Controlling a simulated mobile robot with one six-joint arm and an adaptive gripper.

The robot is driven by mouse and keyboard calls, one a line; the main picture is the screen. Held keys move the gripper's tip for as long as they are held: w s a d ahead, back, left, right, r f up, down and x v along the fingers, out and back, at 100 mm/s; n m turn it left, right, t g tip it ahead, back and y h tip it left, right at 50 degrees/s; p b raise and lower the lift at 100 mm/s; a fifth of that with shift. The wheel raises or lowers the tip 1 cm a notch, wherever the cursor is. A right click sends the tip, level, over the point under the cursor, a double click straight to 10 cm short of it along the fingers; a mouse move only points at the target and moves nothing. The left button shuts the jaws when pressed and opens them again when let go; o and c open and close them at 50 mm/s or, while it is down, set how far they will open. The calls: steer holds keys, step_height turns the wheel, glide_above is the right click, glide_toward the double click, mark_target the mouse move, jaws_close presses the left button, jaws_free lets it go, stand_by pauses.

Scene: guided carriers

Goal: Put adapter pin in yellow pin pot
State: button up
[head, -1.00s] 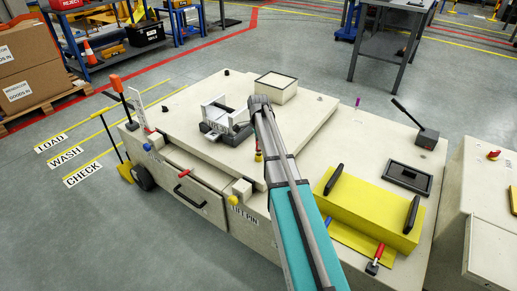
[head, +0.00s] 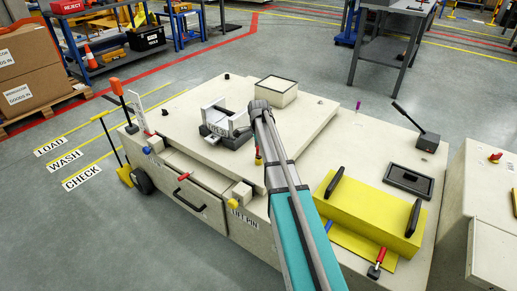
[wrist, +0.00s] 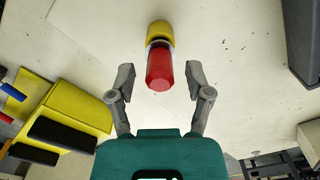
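A small upright piece with a red top and a yellow lower end (wrist: 159,70) stands between my open fingers in the wrist view. The fingers (wrist: 160,80) are apart from it, with a gap on each side. In the head view the same piece (head: 258,156) seems to show beside my arm on the cream carrier top (head: 310,135). I cannot tell whether the yellow end is part of the pin or a pot around it. My fingertips are hidden behind my arm in the head view. No separate yellow pin pot is clear.
A grey fixture (head: 226,125) and a cream square box (head: 276,91) stand on the carrier. A yellow block with black handles (head: 370,210) lies to the right, with red (head: 377,262) and blue handles by it. A black lever (head: 408,118) and a purple pin (head: 358,105) stand farther back.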

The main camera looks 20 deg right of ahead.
steer(key=shift+r, duration=0.2)
step_height(320, 180, up, 12)
steer(key=p, duration=1.2)
stand_by(0.3)
stand_by(0.6)
steer(key=s+a+n, duration=0.8)
steer(key=s+n, duration=0.1)
steer(key=s, duration=0.4)
steer(key=s+a+n, duration=0.8)
steer(key=s+n, duration=0.1)
steer(key=s, duration=0.4)
steer(key=shift+s+n, duration=0.3)
